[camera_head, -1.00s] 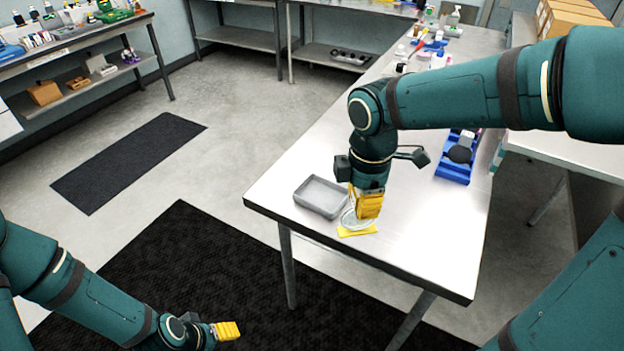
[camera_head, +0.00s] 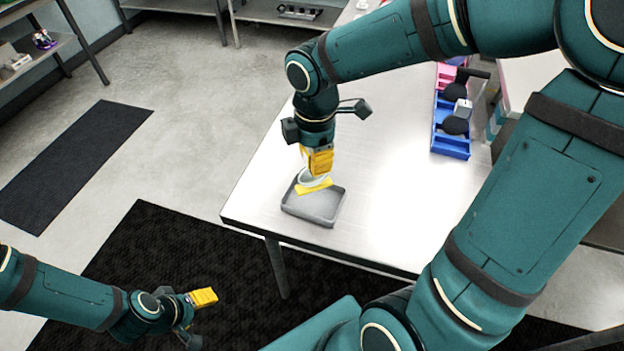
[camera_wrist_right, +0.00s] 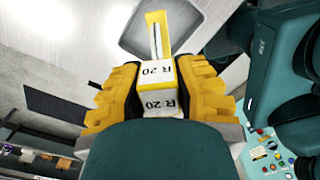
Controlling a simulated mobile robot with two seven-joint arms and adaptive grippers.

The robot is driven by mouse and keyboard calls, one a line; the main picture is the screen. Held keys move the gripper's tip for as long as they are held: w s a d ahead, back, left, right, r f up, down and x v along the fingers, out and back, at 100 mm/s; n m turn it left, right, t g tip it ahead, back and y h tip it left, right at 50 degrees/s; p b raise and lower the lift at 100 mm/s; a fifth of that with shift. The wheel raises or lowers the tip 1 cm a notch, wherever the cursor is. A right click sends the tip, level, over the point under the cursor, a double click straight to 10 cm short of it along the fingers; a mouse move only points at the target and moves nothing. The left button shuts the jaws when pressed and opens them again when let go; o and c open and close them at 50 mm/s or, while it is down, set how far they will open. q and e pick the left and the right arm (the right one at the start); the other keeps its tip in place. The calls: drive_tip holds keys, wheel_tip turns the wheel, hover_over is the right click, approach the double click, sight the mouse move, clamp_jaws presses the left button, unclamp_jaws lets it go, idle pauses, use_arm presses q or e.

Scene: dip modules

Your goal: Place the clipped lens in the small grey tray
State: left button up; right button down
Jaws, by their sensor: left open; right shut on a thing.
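The small grey tray (camera_head: 322,216) sits near the front left corner of the steel table; part of it also shows at the top of the right wrist view (camera_wrist_right: 210,14). My right gripper (camera_head: 318,160) is shut on the clipped lens (camera_head: 314,187), gripping its white block (camera_wrist_right: 158,75) marked "R 20". The lens, with a pale round rim and a yellow strip, hangs over the back part of the tray. I cannot tell whether it touches the tray floor. My left gripper (camera_head: 203,297) is open and empty, away from the table, over the dark mat.
The steel table (camera_head: 385,190) is clear around the tray. A blue bin (camera_head: 450,146) with dark round-headed items stands farther back on the right. Black mats (camera_head: 150,260) lie on the floor at the left. Shelving stands at the back.

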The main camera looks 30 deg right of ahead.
sight(314, 184)
drive_tip(key=shift+f+b, duration=0.7)
drive_tip(key=shift+f, duration=2.2)
drive_tip(key=shift+f, duration=0.1)
drive_tip(key=shift+f, duration=0.15)
drive_tip(key=c, duration=0.9)
unclamp_jaws()
drive_tip(key=shift+w, duration=0.1)
drive_tip(key=shift+o, duration=0.2)
drive_tip(key=shift+r, duration=0.45)
wheel_tip(314, 184, up, 12)
drive_tip(key=p, duration=0.3)
drive_tip(key=shift+f, duration=0.15)
